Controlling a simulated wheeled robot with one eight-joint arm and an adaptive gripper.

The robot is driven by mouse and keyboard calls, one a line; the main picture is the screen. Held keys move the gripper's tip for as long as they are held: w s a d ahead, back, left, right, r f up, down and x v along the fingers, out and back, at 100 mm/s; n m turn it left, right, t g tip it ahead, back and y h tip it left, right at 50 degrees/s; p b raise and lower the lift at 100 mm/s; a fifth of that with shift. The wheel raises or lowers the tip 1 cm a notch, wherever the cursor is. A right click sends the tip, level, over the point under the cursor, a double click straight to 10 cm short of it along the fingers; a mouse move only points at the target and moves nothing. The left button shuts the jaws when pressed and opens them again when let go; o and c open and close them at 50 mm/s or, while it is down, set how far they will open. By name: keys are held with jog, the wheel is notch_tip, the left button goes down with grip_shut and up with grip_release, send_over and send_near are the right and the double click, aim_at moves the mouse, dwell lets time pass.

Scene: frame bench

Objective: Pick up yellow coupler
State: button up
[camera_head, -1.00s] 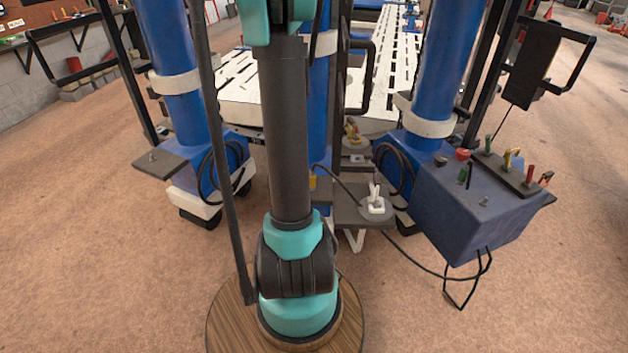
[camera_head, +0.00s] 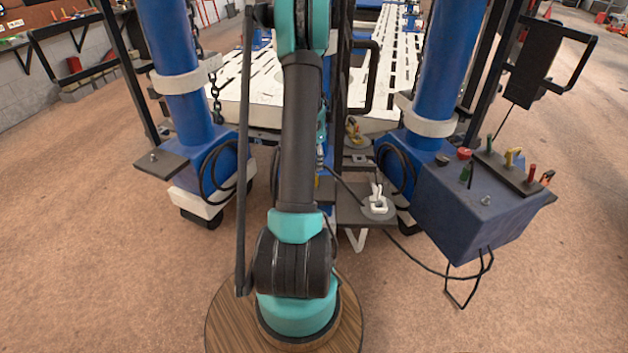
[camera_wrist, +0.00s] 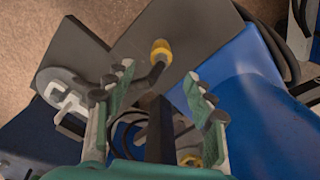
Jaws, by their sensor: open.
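The yellow coupler (camera_wrist: 160,48) shows in the wrist view as a small yellow fitting on the end of a short, bent dark hose. It appears over a flat grey plate (camera_wrist: 135,35); I cannot tell if it touches the plate. My gripper (camera_wrist: 157,74) is open and empty, its two green-padded fingers spread on either side below the coupler in the picture. The coupler seems just beyond the fingertips. Another yellow part (camera_wrist: 192,160) shows low between the fingers, partly hidden. In the head view my arm hides most of this spot; a bit of yellow (camera_head: 318,184) shows beside it.
A white clamp (camera_head: 377,203) sits on a round pad on the grey shelf; it also shows in the wrist view (camera_wrist: 66,96). Blue columns (camera_head: 180,80) (camera_head: 432,80) stand on both sides. A blue control box (camera_head: 470,210) with levers is at right. A black cable (camera_head: 425,268) hangs below.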

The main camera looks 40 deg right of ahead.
jog(key=shift+w+f, duration=0.1)
jog(key=shift+f, duration=3.7)
jog(key=shift+c, duration=0.2)
grip_shut()
jog(key=shift+r, duration=0.1)
